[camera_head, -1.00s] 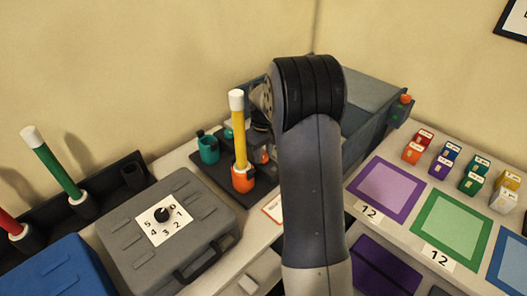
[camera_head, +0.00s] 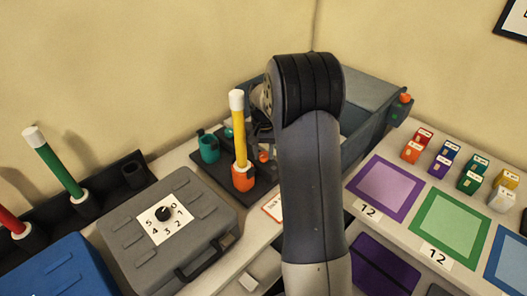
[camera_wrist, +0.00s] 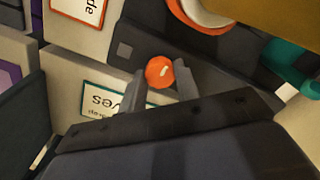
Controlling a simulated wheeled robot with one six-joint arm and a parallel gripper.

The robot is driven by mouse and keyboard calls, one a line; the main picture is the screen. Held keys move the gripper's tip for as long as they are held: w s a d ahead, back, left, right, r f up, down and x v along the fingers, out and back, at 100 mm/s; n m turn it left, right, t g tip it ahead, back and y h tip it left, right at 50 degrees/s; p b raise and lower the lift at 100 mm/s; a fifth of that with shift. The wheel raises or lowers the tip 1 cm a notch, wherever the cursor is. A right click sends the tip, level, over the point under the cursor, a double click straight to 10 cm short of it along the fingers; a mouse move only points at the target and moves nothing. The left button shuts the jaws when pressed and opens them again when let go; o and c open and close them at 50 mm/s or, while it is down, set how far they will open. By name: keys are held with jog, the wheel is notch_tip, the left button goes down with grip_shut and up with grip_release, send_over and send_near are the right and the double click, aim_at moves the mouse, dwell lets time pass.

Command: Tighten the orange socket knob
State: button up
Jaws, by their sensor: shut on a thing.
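The orange socket knob (camera_wrist: 160,72) is a small round knob with a short white mark, on the dark stand. In the wrist view, my gripper (camera_wrist: 160,84) has one grey finger on each side of it and is shut on it. In the head view, a small part of the orange knob (camera_head: 263,157) shows left of my arm; my gripper is hidden there. The orange socket (camera_head: 243,179) stands beside it with a white-topped yellow stick (camera_head: 239,130) upright in it. The socket's rim (camera_wrist: 203,18) shows at the top of the wrist view.
A teal socket (camera_head: 208,148) stands empty on the same dark stand (camera_head: 214,180). A grey case (camera_head: 130,235) with a numbered dial lies front left. A rack with green and red sticks stands at far left. Coloured mats and small boxes cover the right table.

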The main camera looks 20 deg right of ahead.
aim_at(263, 155)
dwell(0.3)
jog(key=o, duration=1)
jog(key=shift+c, duration=0.2)
notch_tip(263, 155, up, 11)
